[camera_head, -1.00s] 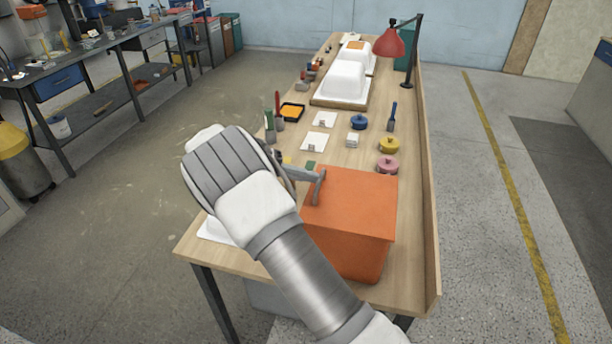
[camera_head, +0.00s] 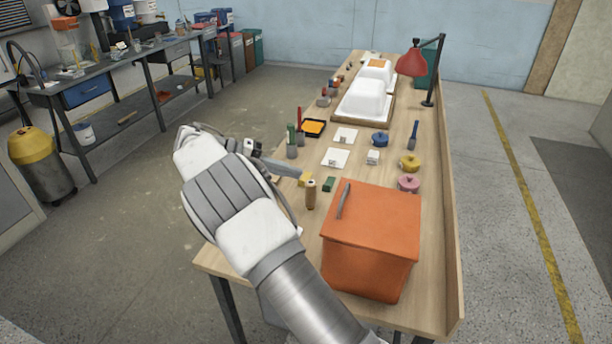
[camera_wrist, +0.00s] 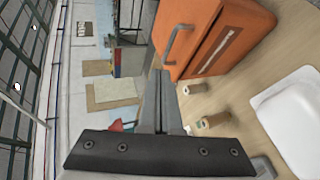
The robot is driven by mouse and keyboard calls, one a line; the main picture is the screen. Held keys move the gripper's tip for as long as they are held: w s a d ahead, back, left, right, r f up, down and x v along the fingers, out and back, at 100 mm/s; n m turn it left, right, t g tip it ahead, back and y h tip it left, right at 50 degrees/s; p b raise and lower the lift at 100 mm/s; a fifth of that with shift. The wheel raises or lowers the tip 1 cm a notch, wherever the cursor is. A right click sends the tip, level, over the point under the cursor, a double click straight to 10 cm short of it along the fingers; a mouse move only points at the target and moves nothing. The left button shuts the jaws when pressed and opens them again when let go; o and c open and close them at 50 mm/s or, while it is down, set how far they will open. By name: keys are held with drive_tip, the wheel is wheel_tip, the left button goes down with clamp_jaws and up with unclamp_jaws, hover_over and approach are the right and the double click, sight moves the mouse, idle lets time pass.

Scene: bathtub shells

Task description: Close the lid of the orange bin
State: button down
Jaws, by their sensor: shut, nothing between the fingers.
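The orange bin (camera_head: 368,268) stands at the near end of the wooden bench. Its orange lid (camera_head: 385,215) lies flat across the top, with no clear gap visible in the head view. A grey bar handle (camera_head: 343,201) sits on the lid's left part. The wrist view shows the bin's side (camera_wrist: 236,40) and the handle (camera_wrist: 177,45) at upper right. My gripper (camera_head: 301,173) is shut and empty, left of and beyond the bin, apart from the handle. Its fingers (camera_wrist: 160,76) point past the handle in the wrist view.
A pink pot (camera_head: 408,184) is behind the bin. A white shell (camera_wrist: 295,115) lies at right in the wrist view.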

drive_tip(key=s+d+f+m+g+y, duration=0.1)
drive_tip(key=d+m+y, duration=0.2)
drive_tip(key=d, duration=0.1)
drive_tip(key=s+d+f+m+g+y+p, duration=0.1)
drive_tip(key=d+m+g+y, duration=0.1)
drive_tip(key=d, duration=0.3)
drive_tip(key=s+d+f+m+g+y+p, duration=0.1)
drive_tip(key=d+m+g+y, duration=0.1)
drive_tip(key=d+m+y, duration=0.2)
drive_tip(key=shift+s+d+y, duration=0.25)
drive_tip(key=shift+d+y, duration=0.05)
drive_tip(key=shift+d, duration=0.25)
drive_tip(key=d+r+m+t+y+p, duration=0.1)
drive_tip(key=d+r+m+y, duration=0.25)
drive_tip(key=m+y, duration=0.35)
drive_tip(key=m+t+y+p, duration=0.1)
drive_tip(key=m+t+y, duration=0.35)
drive_tip(key=m, duration=0.25)
approach(346, 194)
drive_tip(key=shift+t+h, duration=0.25)
drive_tip(key=shift+h, duration=0.2)
drive_tip(key=p+x, duration=0.1)
drive_tip(key=x, duration=0.5)
drive_tip(key=shift+a+p, duration=0.35)
drive_tip(key=shift+a, duration=0.15)
drive_tip(key=shift+f, duration=0.15)
